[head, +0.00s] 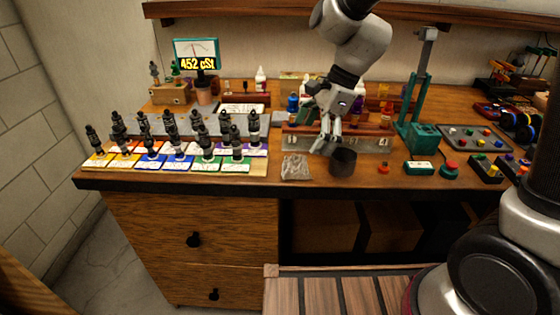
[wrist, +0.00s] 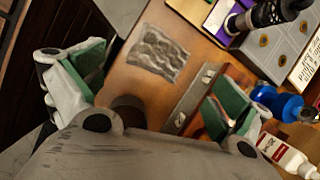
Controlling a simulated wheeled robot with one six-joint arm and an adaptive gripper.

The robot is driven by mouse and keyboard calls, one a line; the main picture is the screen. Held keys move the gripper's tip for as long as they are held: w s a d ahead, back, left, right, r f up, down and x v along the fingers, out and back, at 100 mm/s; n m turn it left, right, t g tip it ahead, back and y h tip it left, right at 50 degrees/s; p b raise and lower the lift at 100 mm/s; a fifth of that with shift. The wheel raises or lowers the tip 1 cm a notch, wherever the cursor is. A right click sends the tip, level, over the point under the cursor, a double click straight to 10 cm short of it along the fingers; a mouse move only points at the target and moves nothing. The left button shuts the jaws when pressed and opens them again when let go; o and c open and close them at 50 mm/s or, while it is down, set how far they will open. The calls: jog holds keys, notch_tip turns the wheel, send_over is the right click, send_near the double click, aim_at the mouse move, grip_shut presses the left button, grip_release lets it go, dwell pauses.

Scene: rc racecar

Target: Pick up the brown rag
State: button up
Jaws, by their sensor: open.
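The rag (head: 296,167) lies flat on the workbench near its front edge, left of a dark cup (head: 343,162). It looks crumpled and grey-brown. In the wrist view the rag (wrist: 158,54) lies on the wood beyond my fingertips, between the two fingers in the picture. My gripper (head: 325,146) hangs above the bench, right of the rag and just behind the cup. In the wrist view my gripper (wrist: 150,85) is open, with green pads on both fingers and nothing between them. The cup is partly hidden by my gripper in the wrist view.
A rack of black shock absorbers (head: 180,140) stands left of the rag. A metal-topped rail (head: 370,143) runs behind the cup. A blue bottle (wrist: 280,104) and a white bottle (wrist: 287,157) stand to the right in the wrist view. A green press (head: 420,130) stands further right.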

aim_at(296, 162)
jog(key=a+f+m, duration=0.1)
jog(key=f, duration=0.1)
jog(key=a+f, duration=0.1)
jog(key=f, duration=0.1)
jog(key=a+f+m, duration=0.1)
jog(key=f, duration=0.2)
jog(key=shift+f+m, duration=0.1)
jog(key=shift+m, duration=0.2)
jog(key=shift+c, duration=0.4)
jog(key=c, duration=0.8)
